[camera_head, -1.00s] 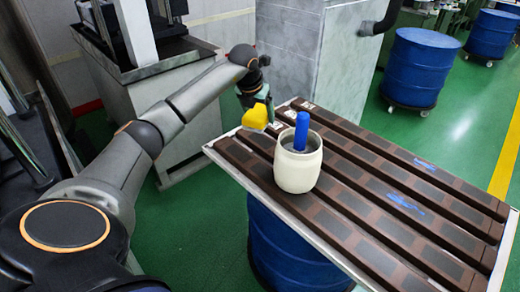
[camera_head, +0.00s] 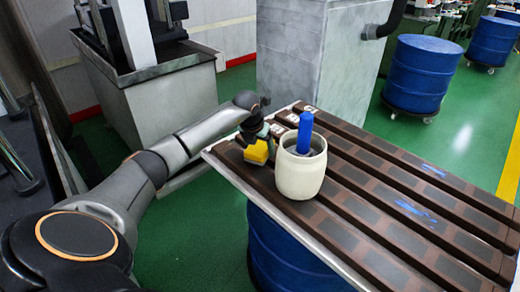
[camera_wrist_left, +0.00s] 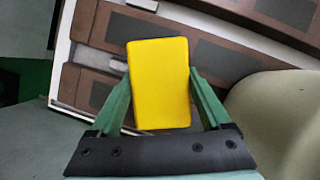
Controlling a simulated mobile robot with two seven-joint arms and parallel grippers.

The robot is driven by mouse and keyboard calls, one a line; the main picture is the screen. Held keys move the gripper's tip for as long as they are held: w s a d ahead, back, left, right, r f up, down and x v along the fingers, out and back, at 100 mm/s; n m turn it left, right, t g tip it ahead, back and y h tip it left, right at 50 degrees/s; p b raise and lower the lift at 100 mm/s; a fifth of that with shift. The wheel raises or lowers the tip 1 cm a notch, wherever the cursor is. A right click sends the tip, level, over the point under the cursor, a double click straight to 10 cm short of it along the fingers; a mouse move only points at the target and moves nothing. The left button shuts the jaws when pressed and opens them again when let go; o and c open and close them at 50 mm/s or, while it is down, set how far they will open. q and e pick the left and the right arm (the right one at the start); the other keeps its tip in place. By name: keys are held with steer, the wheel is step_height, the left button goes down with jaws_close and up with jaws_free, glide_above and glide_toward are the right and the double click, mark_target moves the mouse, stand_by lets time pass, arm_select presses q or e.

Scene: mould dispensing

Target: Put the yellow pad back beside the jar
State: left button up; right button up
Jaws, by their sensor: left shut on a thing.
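The yellow pad (camera_head: 257,153) is between the fingers of my left gripper (camera_head: 258,145), which is shut on it. In the left wrist view the pad (camera_wrist_left: 160,84) fills the space between the green fingers of the gripper (camera_wrist_left: 160,92). The cream jar (camera_head: 301,178) stands upright on the brown slats, just right of the gripper and pad. A blue handle (camera_head: 304,132) sticks up out of the jar. The jar's wall (camera_wrist_left: 275,122) also shows at the right of the left wrist view. Whether the pad touches the slats is unclear. My right gripper is not in view.
The table of brown slats (camera_head: 370,195) runs to the lower right, with a light edge (camera_head: 225,166). A blue drum (camera_head: 275,250) stands under it. A grey cabinet (camera_head: 310,60) stands behind. Slats right of the jar are mostly clear.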

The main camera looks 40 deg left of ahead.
arm_select(q)
steer(key=shift+f, duration=0.3)
steer(key=shift+f, duration=0.1)
steer(key=shift+f, duration=0.25)
steer(key=o, duration=1)
steer(key=shift+r, duration=0.7)
steer(key=p+v, duration=0.1)
steer(key=v, duration=1)
steer(key=shift+s+r, duration=0.15)
